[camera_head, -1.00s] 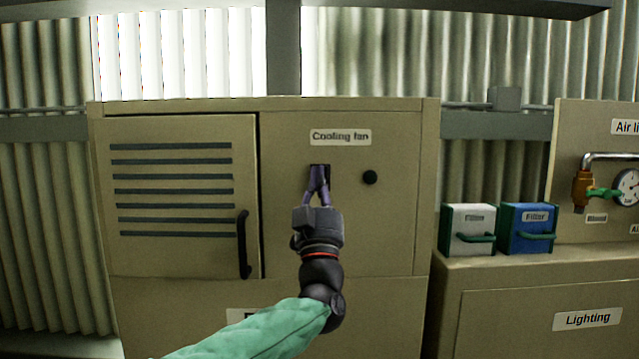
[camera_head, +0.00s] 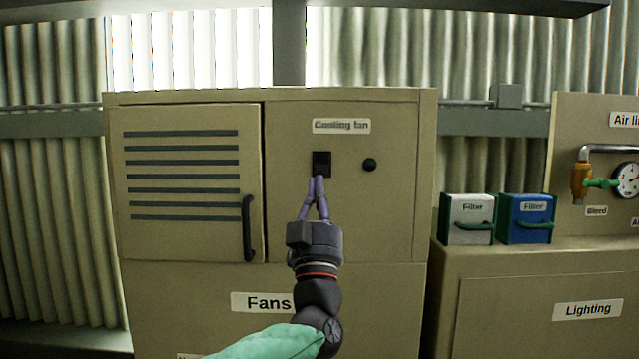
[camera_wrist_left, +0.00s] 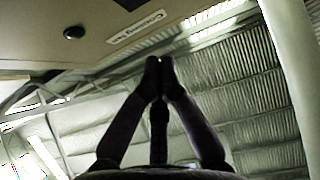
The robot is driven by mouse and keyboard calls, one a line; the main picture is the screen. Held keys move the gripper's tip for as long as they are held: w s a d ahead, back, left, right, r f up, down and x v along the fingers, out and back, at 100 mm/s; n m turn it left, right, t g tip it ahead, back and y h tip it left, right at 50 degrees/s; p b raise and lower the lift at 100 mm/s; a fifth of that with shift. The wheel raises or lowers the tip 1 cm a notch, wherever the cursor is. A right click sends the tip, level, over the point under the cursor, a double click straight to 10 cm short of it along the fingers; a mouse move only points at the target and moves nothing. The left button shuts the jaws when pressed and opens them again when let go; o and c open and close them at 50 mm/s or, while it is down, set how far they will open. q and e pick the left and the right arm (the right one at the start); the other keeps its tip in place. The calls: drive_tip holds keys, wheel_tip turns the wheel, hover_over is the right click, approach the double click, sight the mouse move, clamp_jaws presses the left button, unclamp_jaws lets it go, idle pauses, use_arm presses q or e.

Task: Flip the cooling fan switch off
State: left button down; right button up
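The cooling fan switch (camera_head: 321,164) is a black rocker on the beige cabinet panel, under the label "Cooling fan" (camera_head: 341,126). Whether it is on or off cannot be told. My left gripper (camera_head: 317,181) points up at the panel, its purple fingertips together just below the switch. Whether they touch it cannot be told. In the left wrist view the fingertips (camera_wrist_left: 159,64) meet with nothing visible between them, and the label (camera_wrist_left: 137,26) shows upside down. My right gripper is not in view.
A round black knob (camera_head: 369,165) sits right of the switch. A louvred door (camera_head: 185,235) with a black handle (camera_head: 248,228) is at the left. White (camera_head: 467,219) and blue (camera_head: 526,219) filter boxes stand on the right-hand cabinet. The panel around the switch is clear.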

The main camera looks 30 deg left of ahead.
use_arm(q)
drive_tip(key=s+d+f, duration=0.1)
drive_tip(key=s+d+f+b, duration=0.1)
drive_tip(key=s, duration=0.1)
drive_tip(key=shift+s+d+f, duration=0.1)
drive_tip(key=shift+s+d, duration=0.15)
drive_tip(key=shift+d, duration=0.15)
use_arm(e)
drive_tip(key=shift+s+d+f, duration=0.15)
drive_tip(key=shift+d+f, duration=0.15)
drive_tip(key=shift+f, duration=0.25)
use_arm(q)
drive_tip(key=shift+a, duration=0.15)
